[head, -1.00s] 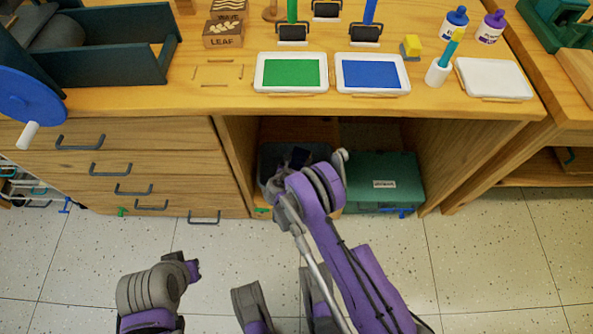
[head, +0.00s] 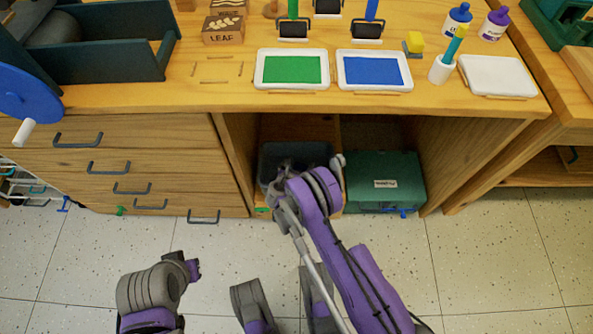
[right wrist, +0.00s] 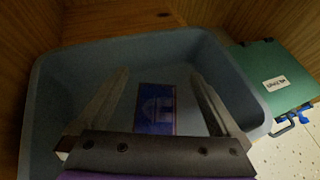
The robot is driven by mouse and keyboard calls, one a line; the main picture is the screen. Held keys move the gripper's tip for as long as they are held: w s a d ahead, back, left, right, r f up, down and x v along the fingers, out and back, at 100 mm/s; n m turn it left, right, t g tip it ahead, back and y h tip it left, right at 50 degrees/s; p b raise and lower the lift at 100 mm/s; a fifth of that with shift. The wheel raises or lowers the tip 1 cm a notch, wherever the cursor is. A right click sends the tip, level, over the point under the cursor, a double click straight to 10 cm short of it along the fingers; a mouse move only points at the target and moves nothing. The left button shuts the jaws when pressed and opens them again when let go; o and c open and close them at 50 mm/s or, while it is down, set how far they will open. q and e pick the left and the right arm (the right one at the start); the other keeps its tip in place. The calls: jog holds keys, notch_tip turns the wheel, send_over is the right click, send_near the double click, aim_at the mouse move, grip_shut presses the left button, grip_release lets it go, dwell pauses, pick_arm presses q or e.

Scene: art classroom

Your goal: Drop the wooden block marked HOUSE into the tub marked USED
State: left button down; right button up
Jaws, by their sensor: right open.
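The grey-blue tub (head: 318,152) stands in the open cabinet bay under the counter. In the right wrist view the tub (right wrist: 60,85) fills most of the picture; its mark does not show. A dim block with a house picture (right wrist: 155,108) lies inside the tub, looking blue-purple in the shade. My right gripper (right wrist: 158,78) is open over the tub, its fingers either side of the block in the picture and apart from it. In the head view my right wrist and arm partly cover the tub.
A green case (head: 385,180) with a white label stands right of the tub. The wooden bay wall and counter edge enclose the tub. On the counter are a LEAF block (head: 223,37), a green ink tray (head: 292,69), a blue ink tray (head: 374,70) and bottles.

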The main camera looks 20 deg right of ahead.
jog(key=p+v, duration=0.2)
jog(key=v, duration=0.8)
jog(key=shift+s+a+r, duration=0.2)
jog(key=shift+s+a, duration=0.05)
jog(key=shift+r+p, duration=1.05)
jog(key=shift+r, duration=0.95)
